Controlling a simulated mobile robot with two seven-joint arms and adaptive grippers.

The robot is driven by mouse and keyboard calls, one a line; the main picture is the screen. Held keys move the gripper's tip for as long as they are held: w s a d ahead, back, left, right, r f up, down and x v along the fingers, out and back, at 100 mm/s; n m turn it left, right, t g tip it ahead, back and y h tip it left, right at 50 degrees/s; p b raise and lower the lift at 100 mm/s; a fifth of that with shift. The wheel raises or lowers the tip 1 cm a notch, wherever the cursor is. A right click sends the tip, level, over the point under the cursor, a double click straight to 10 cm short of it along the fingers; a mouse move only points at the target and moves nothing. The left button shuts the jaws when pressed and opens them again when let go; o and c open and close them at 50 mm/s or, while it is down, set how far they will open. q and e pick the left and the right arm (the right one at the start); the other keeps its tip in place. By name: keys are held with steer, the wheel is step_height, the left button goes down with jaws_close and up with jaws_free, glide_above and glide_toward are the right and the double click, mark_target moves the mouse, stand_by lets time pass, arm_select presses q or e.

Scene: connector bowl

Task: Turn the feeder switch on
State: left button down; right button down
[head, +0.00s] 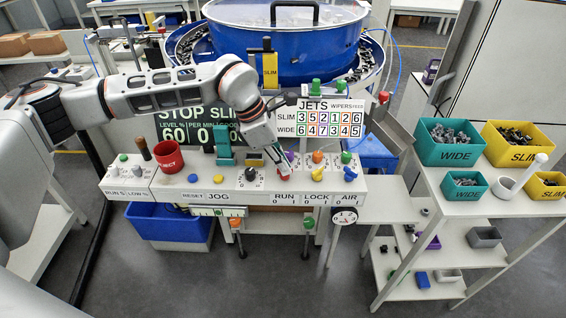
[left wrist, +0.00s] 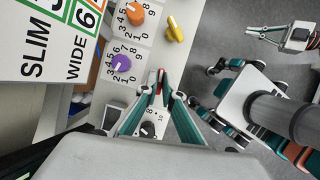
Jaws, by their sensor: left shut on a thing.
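The control panel (head: 230,184) has small switches over the labels RUN, LOCK and AIR. The red switch (head: 283,170) stands above RUN; I take it as the feeder switch, though its own label is not readable. It also shows as a red sliver (left wrist: 160,77) in the left wrist view. My left gripper (head: 277,160) reaches down onto it from the left. In the left wrist view the left gripper's fingertips (left wrist: 157,84) close around the red handle, hiding most of it. My right gripper (left wrist: 262,35) shows small at the upper right, away from the panel; its jaw opening is unclear.
A yellow switch (head: 317,175) and a blue switch (head: 349,173) stand to the right. Orange (head: 318,157) and purple knobs are close behind. A black dial knob (head: 249,174) is just left. A red REJECT cup (head: 168,157) stands farther left.

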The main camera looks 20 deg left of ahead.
arm_select(q)
steer(key=m+g, duration=0.1)
steer(key=m, duration=0.1)
steer(key=m+g, duration=0.1)
steer(key=m, duration=0.2)
steer(key=shift+w+m, duration=0.2)
steer(key=shift+m, duration=0.1)
steer(key=shift+m+g, duration=0.9)
steer(key=shift+m, duration=1.3)
steer(key=c, duration=2.2)
jaws_free()
steer(key=v, duration=1.2)
steer(key=shift+w+d+r, duration=0.1)
steer(key=shift+w+d, duration=0.05)
steer(key=shift+d, duration=0.1)
